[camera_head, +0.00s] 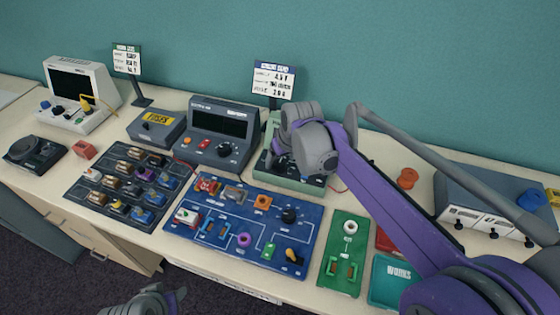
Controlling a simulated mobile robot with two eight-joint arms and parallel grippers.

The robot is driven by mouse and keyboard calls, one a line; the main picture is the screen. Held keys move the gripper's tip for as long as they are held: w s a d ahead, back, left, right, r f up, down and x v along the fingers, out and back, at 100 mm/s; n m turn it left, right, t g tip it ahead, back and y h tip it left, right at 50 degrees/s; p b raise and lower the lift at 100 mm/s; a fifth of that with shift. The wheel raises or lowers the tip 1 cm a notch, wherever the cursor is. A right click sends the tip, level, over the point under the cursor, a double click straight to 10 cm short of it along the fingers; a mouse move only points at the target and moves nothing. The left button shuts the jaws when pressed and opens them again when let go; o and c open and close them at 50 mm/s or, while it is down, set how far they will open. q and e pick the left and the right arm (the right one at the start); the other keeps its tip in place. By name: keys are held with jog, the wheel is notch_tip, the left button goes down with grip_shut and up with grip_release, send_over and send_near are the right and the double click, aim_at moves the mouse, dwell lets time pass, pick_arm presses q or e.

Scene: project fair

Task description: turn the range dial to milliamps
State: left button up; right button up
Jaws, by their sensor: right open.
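A green instrument (296,182) stands at the back middle of the bench, with several dark knobs on its front. My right gripper (290,150) is open above and in front of it and hides most of its face. I cannot tell whether the gripper touches a knob. A dark grey meter (226,122) stands just left of it, with a blank screen and a black dial (224,149) with white marks around it. The dial labels are too small to read, so I cannot tell which dial is the range dial. My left gripper (168,298) is low at the bottom edge, partly cut off.
A blue circuit board (230,247) and a dark tray of parts (95,195) lie in front. A fuse box (157,125) and a beige instrument (97,75) stand left. A green board (350,225) and a grey unit (480,190) are right. Sign cards stand behind.

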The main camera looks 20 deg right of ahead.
aim_at(279, 165)
jog(key=shift+x, duration=1.1)
grip_shut()
